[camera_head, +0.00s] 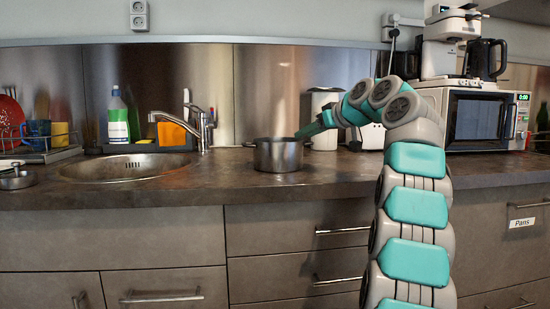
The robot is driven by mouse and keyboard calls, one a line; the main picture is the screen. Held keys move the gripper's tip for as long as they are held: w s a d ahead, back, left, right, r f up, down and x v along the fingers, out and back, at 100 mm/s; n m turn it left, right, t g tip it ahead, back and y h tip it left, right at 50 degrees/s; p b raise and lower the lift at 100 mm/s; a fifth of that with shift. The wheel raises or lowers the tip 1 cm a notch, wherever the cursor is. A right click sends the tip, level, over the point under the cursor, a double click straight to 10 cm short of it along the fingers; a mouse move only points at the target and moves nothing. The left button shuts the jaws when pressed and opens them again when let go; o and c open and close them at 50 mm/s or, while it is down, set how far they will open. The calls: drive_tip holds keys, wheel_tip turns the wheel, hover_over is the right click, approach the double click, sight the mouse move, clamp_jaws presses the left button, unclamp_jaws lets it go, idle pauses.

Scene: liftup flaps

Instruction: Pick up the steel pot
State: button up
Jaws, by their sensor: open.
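The steel pot (278,157) stands upright on the dark countertop, right of the sink. Its open top faces up. My arm reaches in from the right, and my gripper (303,132) is at the pot's right rim, pointing left and down. The gripper is open. It looks small and partly blends with the arm, so I cannot tell whether its fingers touch the rim or straddle it.
A sink (125,167) with a faucet (203,125) lies left of the pot. A white canister (323,118) stands behind my arm. A microwave (478,118) with a coffee maker (452,45) on top stands right. The counter (235,185) is clear in front.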

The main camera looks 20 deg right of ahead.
drive_tip(key=shift+p+x, duration=0.45)
drive_tip(key=shift+x, duration=2.6)
clamp_jaws()
